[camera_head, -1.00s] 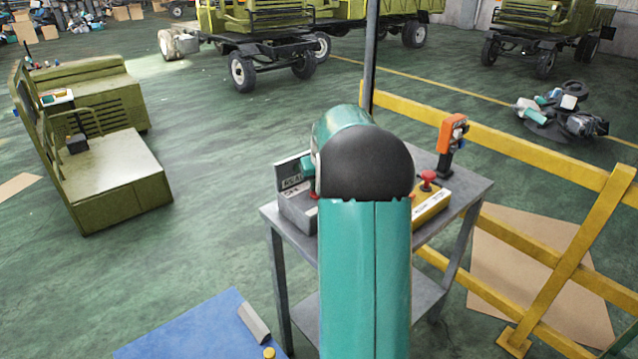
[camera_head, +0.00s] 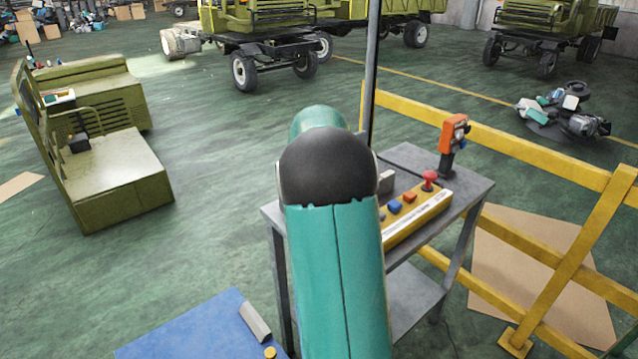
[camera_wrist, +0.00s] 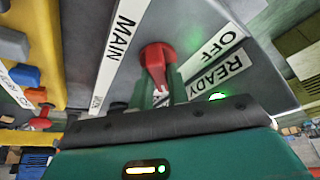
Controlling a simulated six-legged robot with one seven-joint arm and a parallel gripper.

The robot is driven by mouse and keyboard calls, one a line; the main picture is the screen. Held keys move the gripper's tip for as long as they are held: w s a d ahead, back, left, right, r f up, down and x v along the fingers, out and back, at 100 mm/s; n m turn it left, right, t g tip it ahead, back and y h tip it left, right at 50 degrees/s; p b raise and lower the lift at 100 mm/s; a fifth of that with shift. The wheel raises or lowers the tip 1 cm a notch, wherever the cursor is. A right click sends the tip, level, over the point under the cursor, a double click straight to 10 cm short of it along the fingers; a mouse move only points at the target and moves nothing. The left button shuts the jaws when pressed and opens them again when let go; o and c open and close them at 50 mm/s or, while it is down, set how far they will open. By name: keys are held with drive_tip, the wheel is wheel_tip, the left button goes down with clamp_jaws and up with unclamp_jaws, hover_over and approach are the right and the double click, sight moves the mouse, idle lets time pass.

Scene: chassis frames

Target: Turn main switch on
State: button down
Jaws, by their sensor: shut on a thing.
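The red main switch (camera_wrist: 155,56) is on a grey control box (camera_wrist: 190,25) in the wrist view. Labels read MAIN on one side and OFF and READY on the other. My gripper (camera_wrist: 162,96) is at the switch, shut on its red handle, whose lower end is partly hidden between the fingers. A green light (camera_wrist: 218,97) glows beside the READY label. I cannot tell the switch's exact position. In the head view my arm hides the switch, most of the grey box and my gripper.
A yellow box (camera_head: 418,218) with blue, orange and red buttons stands on the grey table (camera_head: 412,158), beside an orange device (camera_head: 452,134). A yellow railing (camera_head: 540,155) runs behind and to the right.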

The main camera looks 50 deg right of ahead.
drive_tip(key=c, duration=1.4)
unclamp_jaws()
drive_tip(key=shift+o, duration=0.2)
drive_tip(key=v, duration=1.4)
drive_tip(key=shift+a, duration=0.15)
